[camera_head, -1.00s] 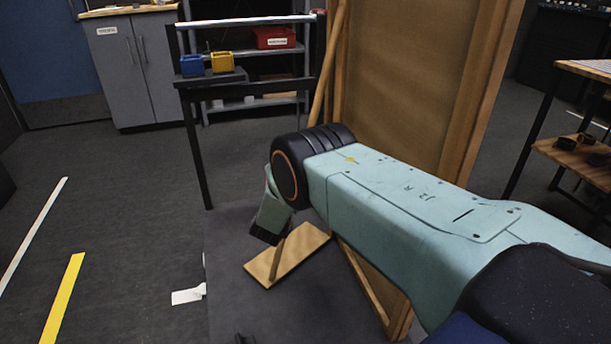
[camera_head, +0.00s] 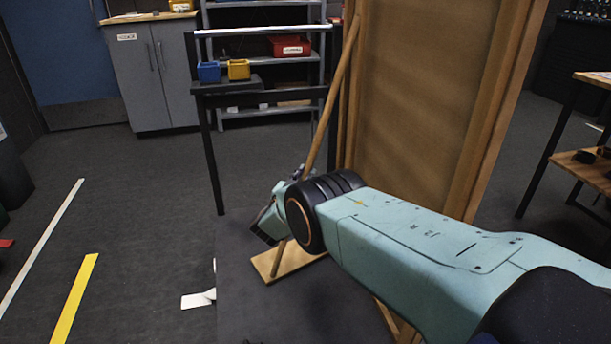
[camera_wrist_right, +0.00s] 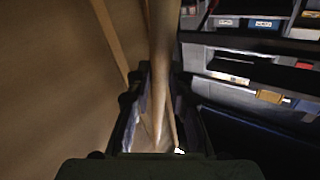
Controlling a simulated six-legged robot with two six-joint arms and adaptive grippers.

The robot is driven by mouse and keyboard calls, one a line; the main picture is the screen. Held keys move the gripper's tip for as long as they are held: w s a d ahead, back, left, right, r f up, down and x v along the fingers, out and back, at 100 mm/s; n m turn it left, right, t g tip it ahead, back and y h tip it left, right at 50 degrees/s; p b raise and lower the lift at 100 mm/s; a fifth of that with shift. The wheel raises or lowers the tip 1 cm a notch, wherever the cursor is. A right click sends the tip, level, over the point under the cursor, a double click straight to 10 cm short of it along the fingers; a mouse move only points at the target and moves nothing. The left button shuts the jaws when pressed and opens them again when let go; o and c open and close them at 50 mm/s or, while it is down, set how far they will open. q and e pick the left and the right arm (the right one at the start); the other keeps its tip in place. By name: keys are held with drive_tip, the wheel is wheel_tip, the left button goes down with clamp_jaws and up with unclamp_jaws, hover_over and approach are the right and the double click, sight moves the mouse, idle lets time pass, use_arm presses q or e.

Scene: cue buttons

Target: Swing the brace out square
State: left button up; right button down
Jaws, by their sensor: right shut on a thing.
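The brace is a slim wooden pole (camera_head: 336,85) that slants from the upper left edge of a tall wood-framed panel (camera_head: 425,95) down to a flat wooden foot board (camera_head: 291,258). My right gripper (camera_head: 291,184) is at the pole's lower half, partly hidden behind my own wrist. In the right wrist view the pole (camera_wrist_right: 163,45) runs between the fingers of the gripper (camera_wrist_right: 160,92), which is shut on it. The panel (camera_wrist_right: 60,70) fills the left of that view. My right arm covers the panel's lower part. My left gripper is not in view.
Behind stands a dark-legged table (camera_head: 245,87) with blue (camera_head: 208,72) and yellow (camera_head: 238,69) bins. A grey cabinet (camera_head: 155,75) is at the back left. A wooden-topped bench (camera_head: 590,78) stands at right. Open floor with yellow tape (camera_head: 75,298) lies left.

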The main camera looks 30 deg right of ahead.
drive_tip(key=shift+w+a+r, duration=0.25)
drive_tip(key=shift+a, duration=0.05)
drive_tip(key=c, duration=1.5)
unclamp_jaws()
drive_tip(key=shift+s+d+f, duration=0.1)
drive_tip(key=shift+s+f, duration=0.05)
drive_tip(key=shift+f, duration=0.05)
drive_tip(key=v, duration=1.2)
drive_tip(key=shift+r, duration=0.1)
